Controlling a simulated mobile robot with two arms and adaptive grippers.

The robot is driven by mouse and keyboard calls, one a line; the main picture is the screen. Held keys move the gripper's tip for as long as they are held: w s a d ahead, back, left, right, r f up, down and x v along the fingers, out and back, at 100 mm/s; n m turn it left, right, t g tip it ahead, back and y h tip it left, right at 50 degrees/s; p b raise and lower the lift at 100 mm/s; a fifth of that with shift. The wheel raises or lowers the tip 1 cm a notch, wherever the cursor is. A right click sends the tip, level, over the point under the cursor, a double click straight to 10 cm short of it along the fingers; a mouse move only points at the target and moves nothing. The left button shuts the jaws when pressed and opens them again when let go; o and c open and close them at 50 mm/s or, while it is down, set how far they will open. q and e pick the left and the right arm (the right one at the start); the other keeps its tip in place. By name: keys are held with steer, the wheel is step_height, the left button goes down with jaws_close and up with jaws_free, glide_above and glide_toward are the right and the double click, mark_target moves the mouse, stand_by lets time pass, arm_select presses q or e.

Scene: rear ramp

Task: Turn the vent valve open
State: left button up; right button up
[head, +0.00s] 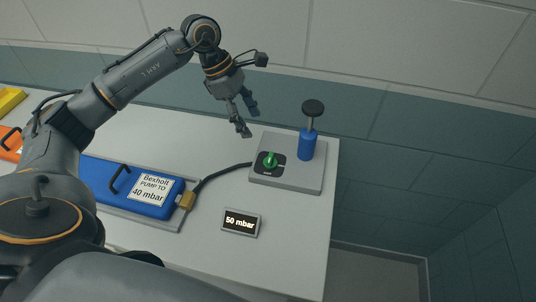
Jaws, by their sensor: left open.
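The likely vent valve is a green knob (270,159) on a dark plate on the grey panel (300,181), at the right end of the bench. I cannot read the small label under it. A blue cylinder with a black round top (308,140) stands on the same panel, right of the knob. My left gripper (249,122) is open and empty, pointing down, above and left of the knob and apart from it. My right gripper is not in view.
A small display (240,223) reads "50 mbar". A blue case (128,186) labelled "Bexholt pump to 40 mbar" lies left, joined to the panel by a black hose (215,175). Orange (10,143) and yellow (11,101) items sit far left. The bench ends right of the panel.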

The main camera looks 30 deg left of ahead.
mark_target(269, 156)
arm_select(q)
steer(key=p+x, duration=0.3)
steer(key=x, duration=0.8)
steer(key=shift+d+p, duration=0.1)
steer(key=shift+p, duration=0.2)
steer(key=shift+x, duration=0.8)
steer(key=shift+c, duration=0.5)
steer(key=c, duration=1.1)
